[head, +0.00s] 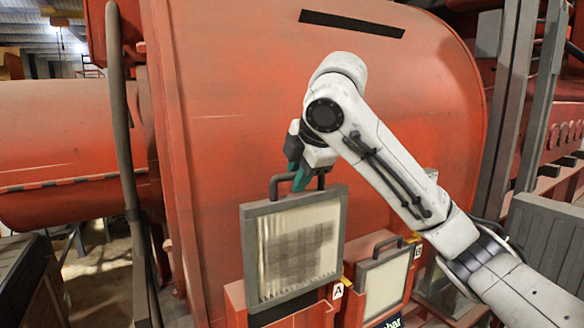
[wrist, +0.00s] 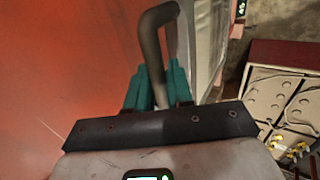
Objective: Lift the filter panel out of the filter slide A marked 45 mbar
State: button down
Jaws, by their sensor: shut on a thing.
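The filter panel (head: 292,248) is a grey-framed square with a pale, dirt-darkened filter face and a dark handle on top. It stands upright at filter slide A (head: 289,317), a red housing with an "A" tag at its right. My gripper (head: 301,178), with teal fingers, is shut on the panel's handle. In the wrist view the teal fingers (wrist: 158,88) close around the dark handle bar (wrist: 150,40). The mbar marking is only partly readable.
Filter slide B (head: 400,290) with a second grey-framed panel (head: 384,282) stands close to the right. A large red engine casing (head: 330,90) rises right behind the panel. A grey vertical pipe (head: 122,150) stands at the left. A grey box (head: 548,235) is at the right.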

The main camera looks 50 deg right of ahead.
jog(key=s+a+p, duration=0.3)
jog(key=s+p, duration=0.1)
jog(key=s, duration=0.7)
jog(key=shift+s+a, duration=0.2)
jog(key=shift+s, duration=0.1)
dwell(0.4)
